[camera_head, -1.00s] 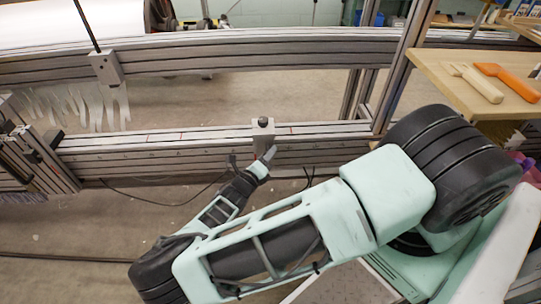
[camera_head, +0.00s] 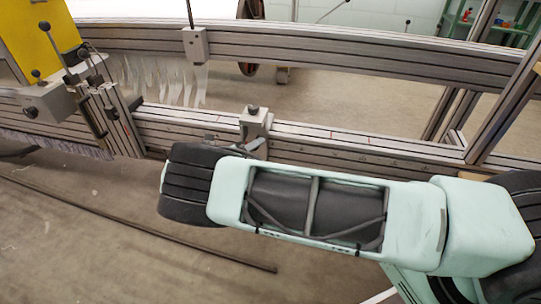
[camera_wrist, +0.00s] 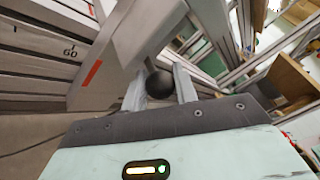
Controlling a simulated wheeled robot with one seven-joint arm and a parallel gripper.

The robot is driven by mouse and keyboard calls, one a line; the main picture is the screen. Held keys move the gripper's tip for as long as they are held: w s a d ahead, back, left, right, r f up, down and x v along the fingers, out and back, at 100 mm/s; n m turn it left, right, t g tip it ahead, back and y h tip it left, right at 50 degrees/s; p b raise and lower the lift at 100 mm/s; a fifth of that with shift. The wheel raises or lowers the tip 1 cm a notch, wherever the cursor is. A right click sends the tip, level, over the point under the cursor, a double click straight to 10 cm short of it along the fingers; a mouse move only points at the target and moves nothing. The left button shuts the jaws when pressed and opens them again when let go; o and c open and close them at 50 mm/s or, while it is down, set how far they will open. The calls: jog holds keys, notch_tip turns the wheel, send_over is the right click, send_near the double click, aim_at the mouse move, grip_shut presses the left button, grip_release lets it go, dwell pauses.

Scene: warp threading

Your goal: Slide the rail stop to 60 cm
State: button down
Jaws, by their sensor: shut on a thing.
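The rail stop (camera_head: 256,122) is a grey metal block with a dark round knob on top. It sits on the lower aluminium rail (camera_head: 330,140). In the wrist view, my gripper (camera_wrist: 160,88) is shut on the rail stop, its two grey fingers on either side of the black knob (camera_wrist: 159,84). The grey block (camera_wrist: 118,55) stands just beyond. A printed "60" (camera_wrist: 70,52) and a red line (camera_wrist: 92,73) show on the rail, left of the block with a small gap. In the head view, my arm partly hides my gripper (camera_head: 258,150).
Left of the stop, a clamp assembly (camera_head: 115,115) and a yellow-panelled unit (camera_head: 40,45) stand at the rail. White fringe (camera_head: 165,78) hangs behind. Two red marks (camera_head: 350,137) lie right of the stop. An upright post (camera_head: 505,100) stands at right.

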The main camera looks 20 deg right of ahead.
jog(key=shift+w+a, duration=0.4)
jog(key=shift+a, duration=0.3)
jog(key=c, duration=1.1)
grip_release()
jog(key=shift+v, duration=8.7)
